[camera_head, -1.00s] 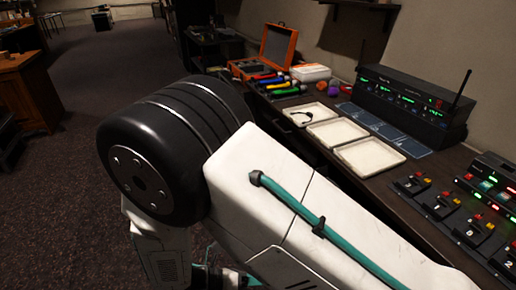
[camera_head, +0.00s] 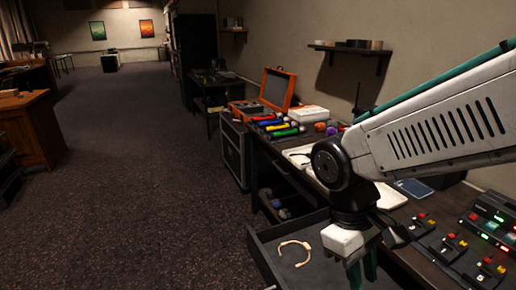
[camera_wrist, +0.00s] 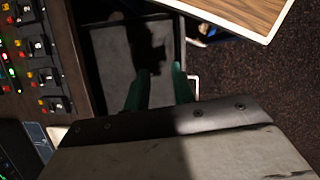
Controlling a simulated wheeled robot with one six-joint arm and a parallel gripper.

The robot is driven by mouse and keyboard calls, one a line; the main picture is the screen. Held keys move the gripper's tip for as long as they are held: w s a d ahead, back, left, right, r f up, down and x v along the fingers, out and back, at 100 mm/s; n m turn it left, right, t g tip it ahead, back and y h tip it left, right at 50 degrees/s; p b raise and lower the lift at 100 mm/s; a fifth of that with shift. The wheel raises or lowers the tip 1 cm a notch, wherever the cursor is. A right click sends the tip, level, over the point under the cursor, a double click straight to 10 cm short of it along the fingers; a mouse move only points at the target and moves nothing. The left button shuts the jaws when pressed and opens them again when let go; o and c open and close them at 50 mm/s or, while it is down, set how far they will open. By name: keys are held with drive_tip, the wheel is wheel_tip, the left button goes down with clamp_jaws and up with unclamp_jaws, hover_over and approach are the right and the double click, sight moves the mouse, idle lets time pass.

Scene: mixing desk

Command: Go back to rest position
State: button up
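My gripper (camera_head: 362,268) hangs over the open drawer (camera_head: 262,262) of the desk in the head view, at the end of my white arm. In the wrist view its two teal fingers (camera_wrist: 160,84) are apart with nothing visible between them. Below them is the drawer's grey floor (camera_wrist: 108,45) with a dark shadow. A tan, open-ended band (camera_head: 293,241) lies in the drawer, left of my gripper and apart from it in the head view.
The desk carries pale trays (camera_head: 391,197), partly hidden by my arm, and a switch panel (camera_head: 440,245) at the right. An orange case (camera_head: 275,88) stands open farther back. The carpeted floor (camera_head: 150,190) at the left is clear. A wood-topped surface (camera_wrist: 240,10) shows in the wrist view.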

drive_tip(key=s+d+r+m+t+y, duration=0.2)
drive_tip(key=s+d+r+m+t, duration=0.2)
drive_tip(key=d, duration=0.5)
drive_tip(key=shift+s+r+m+t+y, duration=0.4)
drive_tip(key=shift+r+m, duration=0.8)
drive_tip(key=shift+r, duration=0.6)
